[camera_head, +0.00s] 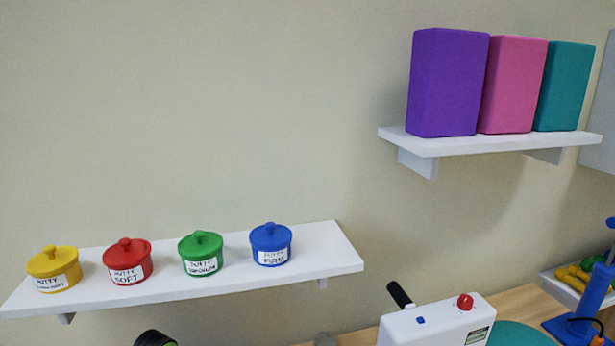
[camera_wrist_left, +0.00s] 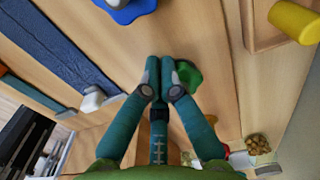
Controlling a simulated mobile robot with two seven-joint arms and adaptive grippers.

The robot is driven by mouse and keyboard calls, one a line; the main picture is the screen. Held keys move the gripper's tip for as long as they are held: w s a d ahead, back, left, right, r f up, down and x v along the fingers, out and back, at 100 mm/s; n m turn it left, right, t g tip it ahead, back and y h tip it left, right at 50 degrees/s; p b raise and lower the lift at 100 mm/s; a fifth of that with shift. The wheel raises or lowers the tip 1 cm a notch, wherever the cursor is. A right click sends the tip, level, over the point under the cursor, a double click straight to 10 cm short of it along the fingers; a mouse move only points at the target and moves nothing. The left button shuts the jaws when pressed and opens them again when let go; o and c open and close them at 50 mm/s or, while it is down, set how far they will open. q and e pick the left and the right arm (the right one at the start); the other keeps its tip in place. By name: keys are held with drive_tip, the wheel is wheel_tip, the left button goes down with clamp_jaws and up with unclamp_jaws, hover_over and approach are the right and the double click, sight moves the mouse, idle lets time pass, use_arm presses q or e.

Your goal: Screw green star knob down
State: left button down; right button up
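In the left wrist view, a green knob (camera_wrist_left: 187,76) is on a light wooden board (camera_wrist_left: 205,30), partly hidden behind my fingers. Its visible lobes stick out to the right of the fingertips. My left gripper (camera_wrist_left: 159,68) has its teal fingers drawn together, tips side by side with no clear gap. I cannot tell whether the tips touch the knob. A blue lobed knob (camera_wrist_left: 126,8) is cut off at the top edge. The green knob and both grippers are out of the head view.
A yellow cylinder (camera_wrist_left: 294,20) stands at the wrist view's upper right, and a blue strip (camera_wrist_left: 62,45) lies at left. In the head view, a wall shelf (camera_head: 325,254) holds lidded putty pots, and a white device (camera_head: 435,322) stands on the wooden top below.

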use_arm(q)
drive_tip(key=shift+w+d+r, duration=0.1)
drive_tip(key=shift+w+r, duration=0.05)
drive_tip(key=shift+w, duration=0.15)
drive_tip(key=shift+w+p, duration=0.35)
drive_tip(key=shift+w, duration=0.05)
drive_tip(key=shift+a, duration=0.4)
drive_tip(key=r+p, duration=0.5)
drive_tip(key=p, duration=0.1)
drive_tip(key=shift+s+a+r+p, duration=0.1)
drive_tip(key=shift+a+r+p, duration=0.1)
drive_tip(key=shift+r+p, duration=0.2)
